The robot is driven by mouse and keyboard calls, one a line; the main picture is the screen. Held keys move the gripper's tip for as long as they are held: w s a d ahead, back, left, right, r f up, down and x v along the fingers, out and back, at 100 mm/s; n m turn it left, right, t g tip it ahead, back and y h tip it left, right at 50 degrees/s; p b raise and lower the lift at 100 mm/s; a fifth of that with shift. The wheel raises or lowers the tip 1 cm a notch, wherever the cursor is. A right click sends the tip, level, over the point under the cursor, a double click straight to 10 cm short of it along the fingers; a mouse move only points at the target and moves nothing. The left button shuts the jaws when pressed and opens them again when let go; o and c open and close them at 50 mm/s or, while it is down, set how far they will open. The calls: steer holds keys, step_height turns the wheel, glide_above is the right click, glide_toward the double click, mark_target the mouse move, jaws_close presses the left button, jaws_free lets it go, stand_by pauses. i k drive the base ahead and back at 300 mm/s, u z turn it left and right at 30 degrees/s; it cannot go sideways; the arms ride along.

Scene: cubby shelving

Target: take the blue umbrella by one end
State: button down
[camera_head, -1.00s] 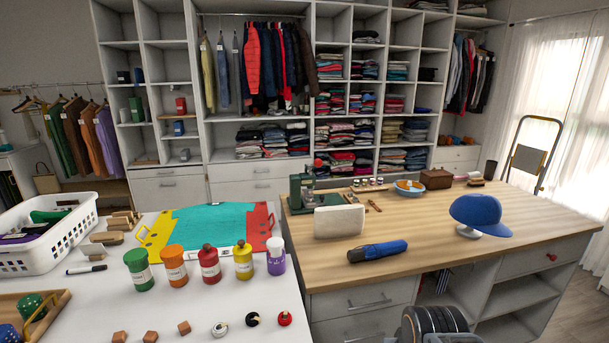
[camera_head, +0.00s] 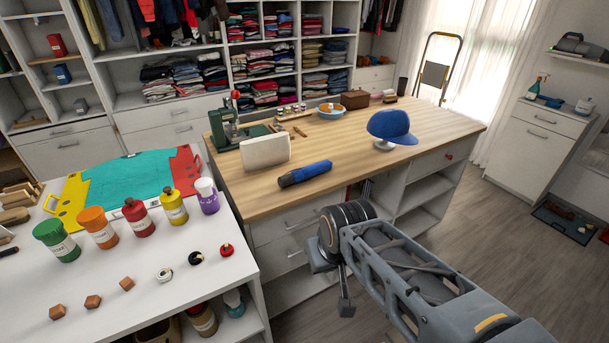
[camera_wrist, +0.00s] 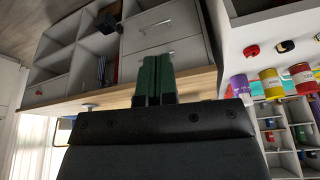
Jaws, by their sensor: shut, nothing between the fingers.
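The blue umbrella (camera_head: 306,173) lies folded on the wooden tabletop near its front edge, its dark end to the left. It does not show in the wrist view. My gripper (camera_wrist: 155,62) shows in the wrist view as two green fingers pressed together with nothing between them. Behind them are drawer fronts and the wooden table's edge, seen upside down. In the head view my arm reaches in from the lower right, in front of the drawers and apart from the umbrella; the fingers cannot be made out there.
The white table (camera_head: 190,262) with several jars is at the left. Bare tabletop surrounds the umbrella's right side.

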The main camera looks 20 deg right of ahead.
mark_target(302, 174)
steer(key=z, duration=1.5)
steer(key=i, duration=1.75)
steer(key=u, duration=4.25)
steer(key=i, duration=0.5)
steer(key=u, duration=0.05)
